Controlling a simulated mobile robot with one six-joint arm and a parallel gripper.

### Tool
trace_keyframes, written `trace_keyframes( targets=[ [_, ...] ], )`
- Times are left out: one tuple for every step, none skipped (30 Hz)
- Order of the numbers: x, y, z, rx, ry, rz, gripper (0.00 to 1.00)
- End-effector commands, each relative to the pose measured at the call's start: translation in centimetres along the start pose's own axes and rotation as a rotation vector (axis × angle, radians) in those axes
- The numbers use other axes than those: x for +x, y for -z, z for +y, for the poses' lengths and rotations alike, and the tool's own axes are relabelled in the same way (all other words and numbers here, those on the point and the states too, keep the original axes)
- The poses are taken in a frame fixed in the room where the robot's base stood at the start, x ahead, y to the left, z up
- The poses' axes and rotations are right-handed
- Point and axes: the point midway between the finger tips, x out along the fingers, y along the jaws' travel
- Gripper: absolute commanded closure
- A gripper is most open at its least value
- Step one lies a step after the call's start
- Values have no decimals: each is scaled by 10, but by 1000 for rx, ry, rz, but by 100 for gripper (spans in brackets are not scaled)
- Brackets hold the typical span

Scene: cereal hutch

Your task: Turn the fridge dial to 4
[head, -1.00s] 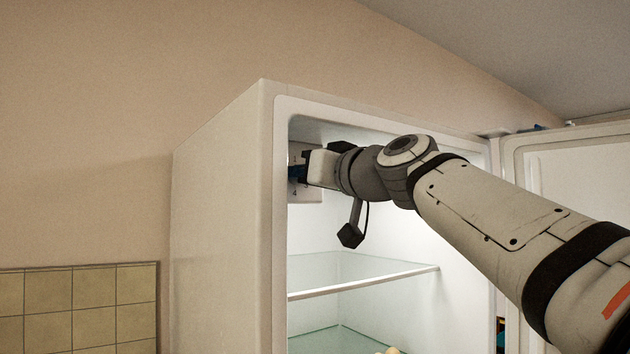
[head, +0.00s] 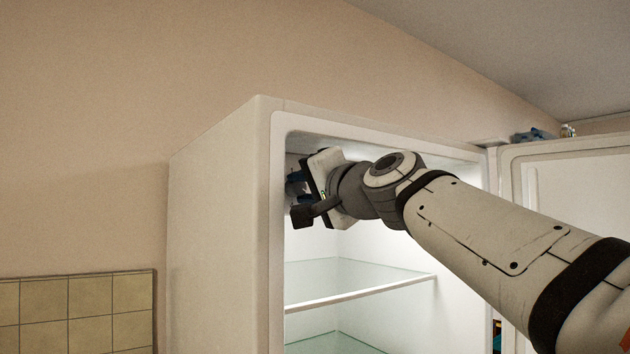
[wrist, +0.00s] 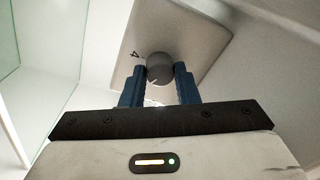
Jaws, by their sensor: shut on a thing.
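The fridge dial (wrist: 160,66) is a dark grey round knob on a pale control plate (wrist: 196,40) inside the fridge. A black 4 is printed on the plate beside the dial, on its left in the wrist view. My gripper (wrist: 158,78) has its two blue fingers on either side of the dial and is shut on it. A light mark shows on the dial's lower edge, but I cannot tell which number it points at. In the head view my gripper (head: 295,184) is at the fridge's upper left inner wall, and it hides the dial there.
The fridge (head: 215,230) stands open, its door (head: 580,185) to the right of my arm. A glass shelf (head: 360,280) lies below my gripper, with free room between. The fridge ceiling is close above my wrist.

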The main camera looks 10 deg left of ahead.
Motion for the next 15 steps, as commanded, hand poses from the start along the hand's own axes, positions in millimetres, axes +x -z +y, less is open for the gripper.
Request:
trace_keyframes(
  targets=[
    [-1,3,-7,43,3,7,95],
    [-1,3,-7,71,2,8,95],
    [-1,3,-7,109,-1,10,95],
    [-1,3,-7,137,-3,11,95],
    [-1,3,-7,166,-5,13,95],
    [-1,3,-7,204,-7,14,95],
    [-1,3,-7,232,-9,15,95],
    [-1,3,-7,261,-11,16,95],
    [-1,3,-7,299,-13,17,95],
    [-1,3,-8,328,-15,18,95],
    [-1,3,-8,357,-16,20,95],
    [-1,3,-8,394,-18,22,95],
    [-1,3,-8,422,-20,23,95],
    [-1,3,-8,450,-22,24,95],
    [-1,3,-8,488,-25,25,95]
  ],
)
